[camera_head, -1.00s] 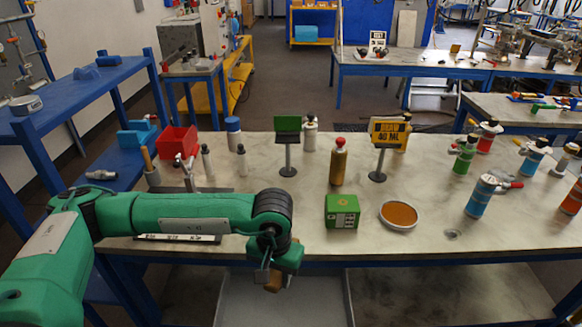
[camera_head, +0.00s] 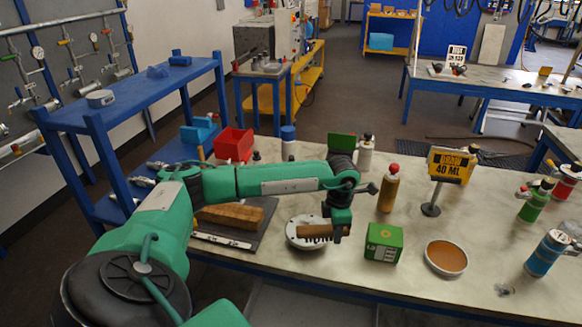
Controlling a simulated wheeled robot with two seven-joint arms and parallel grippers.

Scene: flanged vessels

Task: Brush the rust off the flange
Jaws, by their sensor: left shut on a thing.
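My left gripper (camera_head: 339,226) reaches in from the left and is shut on a wooden-backed brush (camera_head: 316,231). The brush is over a round pale metal flange (camera_head: 293,239) on the table's front part. The brush and gripper hide part of the flange's top, and dark marks show along its far side. I cannot tell whether the bristles touch it or how much rust is on it. My right gripper is not in view.
A brown block (camera_head: 230,215) lies on a dark board (camera_head: 262,209) left of the flange. A green box (camera_head: 383,243) and a dish (camera_head: 446,271) of orange-brown material stand to the right. A yellow "40 ML" sign (camera_head: 449,165) and an amber bottle (camera_head: 388,189) are behind.

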